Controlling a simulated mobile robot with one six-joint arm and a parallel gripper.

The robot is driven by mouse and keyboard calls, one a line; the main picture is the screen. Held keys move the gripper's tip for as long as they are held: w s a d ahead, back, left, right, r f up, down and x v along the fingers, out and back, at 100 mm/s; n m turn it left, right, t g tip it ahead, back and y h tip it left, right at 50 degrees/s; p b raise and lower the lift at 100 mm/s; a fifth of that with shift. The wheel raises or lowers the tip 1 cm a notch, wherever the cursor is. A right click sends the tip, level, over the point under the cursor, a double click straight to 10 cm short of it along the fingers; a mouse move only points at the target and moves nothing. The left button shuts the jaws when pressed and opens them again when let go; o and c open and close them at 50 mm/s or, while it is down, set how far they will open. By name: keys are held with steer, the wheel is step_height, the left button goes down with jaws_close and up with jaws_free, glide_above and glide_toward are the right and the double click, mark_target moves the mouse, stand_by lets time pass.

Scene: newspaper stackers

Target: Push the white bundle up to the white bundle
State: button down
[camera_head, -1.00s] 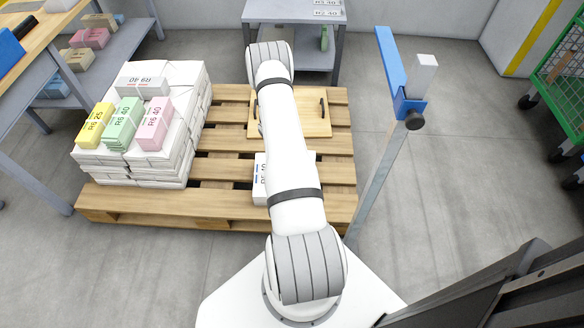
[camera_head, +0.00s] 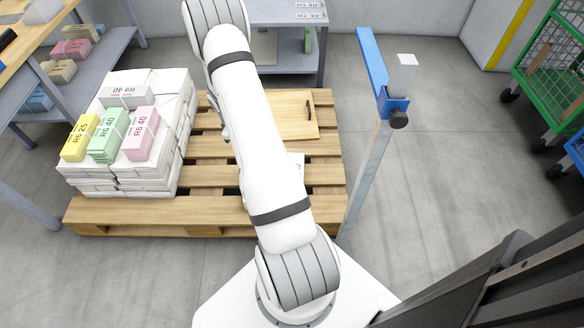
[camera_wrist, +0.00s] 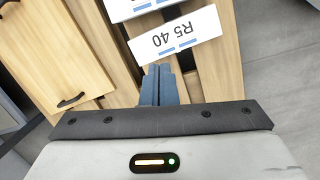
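A white bundle marked R5 40 (camera_wrist: 176,42) lies at a slant on the pallet in the wrist view. A second white bundle (camera_wrist: 132,7) lies just beyond it, cut off by the top edge, with a narrow gap between them. My gripper (camera_wrist: 159,70) has its blue fingers together with nothing between them. The fingertips are at the near long side of the R5 40 bundle; I cannot tell whether they touch it. In the head view a white bundle (camera_head: 298,165) shows only partly beside my arm, and the gripper is hidden.
A wooden board with handles (camera_head: 298,120) lies on the pallet (camera_head: 215,213). Stacked white paper (camera_head: 150,172) at left carries yellow, green, pink and white bundles. A post with a blue bracket (camera_head: 390,103) stands at right.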

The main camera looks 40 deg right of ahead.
steer(key=s+a+r+m, duration=0.1)
steer(key=s+a+r, duration=0.2)
steer(key=a+r, duration=0.5)
steer(key=s+a+r+m, duration=0.2)
steer(key=a+r, duration=0.2)
steer(key=r, duration=0.8)
steer(key=s+a+r+m+t, duration=0.1)
steer(key=s+a+r, duration=0.4)
steer(key=s, duration=0.4)
steer(key=s+a+r+m+t+y, duration=0.1)
steer(key=s+a+r+m, duration=0.1)
steer(key=s+a+r, duration=0.4)
steer(key=s, duration=0.3)
steer(key=shift+a+r+y, duration=0.2)
steer(key=shift+a+y, duration=0.1)
steer(key=shift+a, duration=0.1)
steer(key=c, duration=2.1)
jaws_free()
steer(key=shift+s, duration=0.1)
